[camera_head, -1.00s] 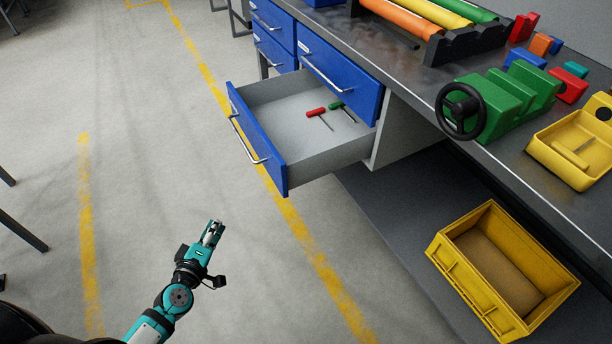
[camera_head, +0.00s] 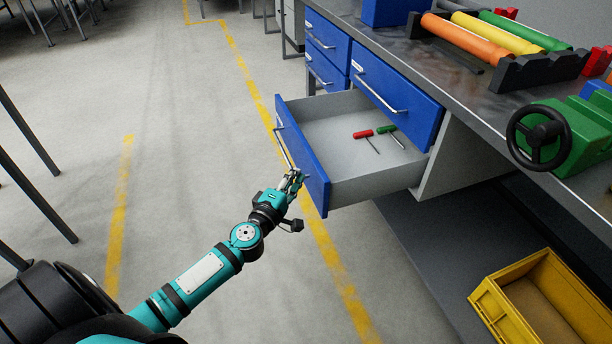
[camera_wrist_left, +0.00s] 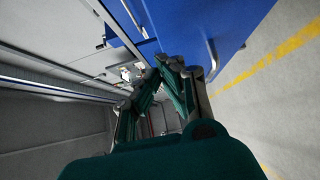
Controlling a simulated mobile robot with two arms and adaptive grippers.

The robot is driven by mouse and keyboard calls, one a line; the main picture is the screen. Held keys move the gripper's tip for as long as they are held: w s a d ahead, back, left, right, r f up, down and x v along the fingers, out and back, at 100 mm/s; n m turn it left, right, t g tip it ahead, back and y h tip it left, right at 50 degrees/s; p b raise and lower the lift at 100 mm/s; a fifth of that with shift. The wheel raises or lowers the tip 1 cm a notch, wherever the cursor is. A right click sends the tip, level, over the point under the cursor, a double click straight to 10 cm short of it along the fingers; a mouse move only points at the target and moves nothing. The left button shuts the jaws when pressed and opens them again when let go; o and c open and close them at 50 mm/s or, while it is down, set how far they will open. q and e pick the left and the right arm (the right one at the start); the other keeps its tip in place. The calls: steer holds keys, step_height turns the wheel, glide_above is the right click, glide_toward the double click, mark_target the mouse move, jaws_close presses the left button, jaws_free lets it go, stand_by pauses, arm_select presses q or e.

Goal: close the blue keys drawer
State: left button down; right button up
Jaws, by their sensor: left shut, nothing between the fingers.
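The blue-fronted drawer (camera_head: 311,172) stands pulled out below another blue drawer in the workbench. Its grey inside holds a red-handled tool (camera_head: 363,134) and a green-handled tool (camera_head: 387,130). A silver bar handle (camera_head: 284,150) runs along its front. My left gripper (camera_head: 297,176) is shut and empty, at the outer face of the drawer front near the handle's near end. Whether it touches the front I cannot tell. In the left wrist view the fingers (camera_wrist_left: 168,62) meet close to the blue front (camera_wrist_left: 205,25). My right gripper is not in view.
The closed blue drawer (camera_head: 396,100) above has its own bar handle. The bench top carries coloured rollers (camera_head: 490,40) and a green vice (camera_head: 570,125). A yellow bin (camera_head: 500,312) stands low at the right. The floor left of the drawer is clear.

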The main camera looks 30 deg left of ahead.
arm_select(q)
steer(key=shift+w+d, duration=1.15)
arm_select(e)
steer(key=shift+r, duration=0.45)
arm_select(q)
steer(key=shift+d, duration=0.1)
